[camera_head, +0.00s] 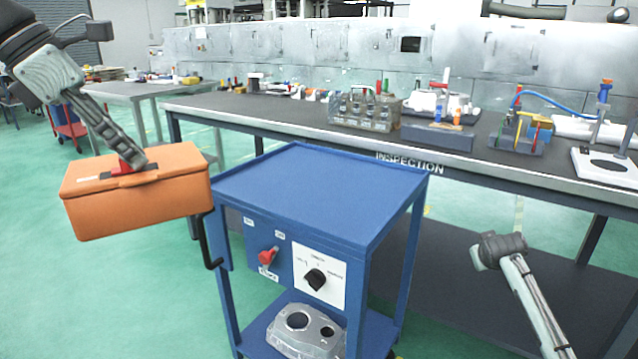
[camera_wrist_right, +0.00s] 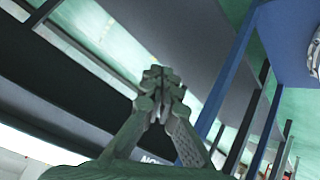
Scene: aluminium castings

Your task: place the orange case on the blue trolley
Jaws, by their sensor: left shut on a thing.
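The orange case (camera_head: 140,200) hangs in the air at the left of the head view, slightly tilted. My left gripper (camera_head: 130,167) is shut on its handle at the top, and the fingers hide part of that handle. The case is left of the blue trolley (camera_head: 320,190), its right end close to the trolley's left edge in the picture. The trolley's flat top is bare. My right arm shows at the lower right of the head view. In the right wrist view my right gripper (camera_wrist_right: 160,82) has its fingertips together, with nothing visible between them.
An inspection table (camera_head: 285,119) stands behind the trolley with fixtures, tools and parts on it. The trolley's front has a red switch (camera_head: 268,257) and a black dial (camera_head: 315,279). A black handle (camera_head: 208,245) sticks out at its left. A metal casting (camera_head: 306,333) lies on its lower shelf.

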